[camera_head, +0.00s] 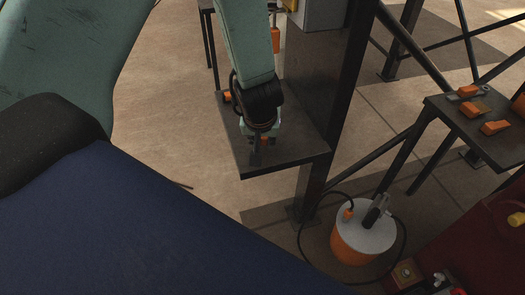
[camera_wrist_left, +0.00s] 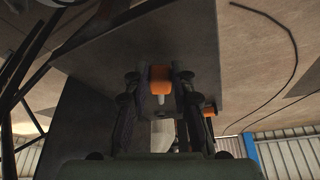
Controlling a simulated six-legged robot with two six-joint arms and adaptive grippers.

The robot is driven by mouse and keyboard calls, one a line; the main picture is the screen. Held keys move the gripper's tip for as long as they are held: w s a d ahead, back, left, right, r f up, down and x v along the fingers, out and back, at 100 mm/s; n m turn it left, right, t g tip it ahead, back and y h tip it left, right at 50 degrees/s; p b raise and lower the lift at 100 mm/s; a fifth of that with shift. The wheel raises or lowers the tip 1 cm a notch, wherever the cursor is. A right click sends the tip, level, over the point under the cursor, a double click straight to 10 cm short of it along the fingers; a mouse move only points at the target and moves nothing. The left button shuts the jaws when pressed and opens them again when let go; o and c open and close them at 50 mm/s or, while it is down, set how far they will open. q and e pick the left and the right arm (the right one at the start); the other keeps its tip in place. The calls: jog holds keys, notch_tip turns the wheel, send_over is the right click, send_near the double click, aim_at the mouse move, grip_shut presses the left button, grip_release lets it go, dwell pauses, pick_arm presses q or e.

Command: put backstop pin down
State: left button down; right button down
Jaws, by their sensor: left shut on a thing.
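My left gripper (camera_head: 261,148) reaches down over a small dark shelf (camera_head: 297,140). It is shut on the backstop pin. In the left wrist view the pin (camera_wrist_left: 160,82) shows as an orange block with a pale tip, between the two dark fingers of my left gripper (camera_wrist_left: 161,77). My right gripper is not in view.
Another orange piece (camera_head: 227,97) sits at the shelf's left edge. A dark post (camera_head: 340,100) rises beside the shelf on the right. A second dark table (camera_head: 480,125) at the right holds several orange items. An orange drum with a grey lid (camera_head: 363,232) stands below.

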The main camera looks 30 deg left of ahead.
pick_arm(q)
notch_tip(320, 180, down, 3)
jog(key=shift+a+r+b, duration=0.15)
jog(key=shift+r+b, duration=0.05)
jog(key=shift+b, duration=0.6)
jog(key=shift+f, duration=0.35)
jog(key=shift+r, duration=0.1)
jog(key=c, duration=1.1)
grip_release()
